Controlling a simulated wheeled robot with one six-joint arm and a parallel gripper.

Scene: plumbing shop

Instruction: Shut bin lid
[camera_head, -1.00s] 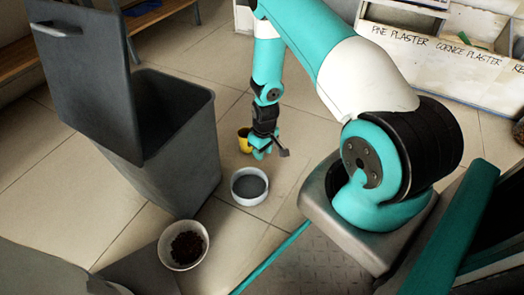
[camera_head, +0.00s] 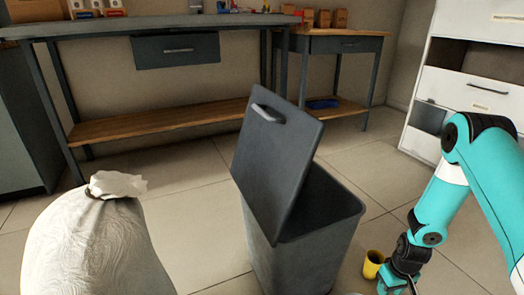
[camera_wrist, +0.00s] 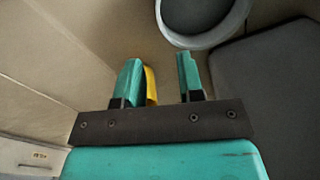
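The grey bin (camera_head: 315,262) stands on the tiled floor in the middle of the head view. Its lid (camera_head: 270,165), with a bar handle near the upper edge, is raised and tilted, leaving the dark opening uncovered. My gripper (camera_head: 396,286) is low at the right of the bin, apart from it and well below the lid. In the wrist view, the two fingers of my gripper (camera_wrist: 160,78) stand apart with no object clamped between them. The fingertips are partly cut off in the head view.
A yellow cup (camera_head: 373,264) stands beside my gripper; a sliver shows behind one finger in the wrist view (camera_wrist: 151,85). A white-rimmed bowl (camera_wrist: 205,40) is close by. A pale sack (camera_head: 95,245) stands at left. A workbench (camera_head: 100,30) and drawers (camera_head: 470,92) stand behind.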

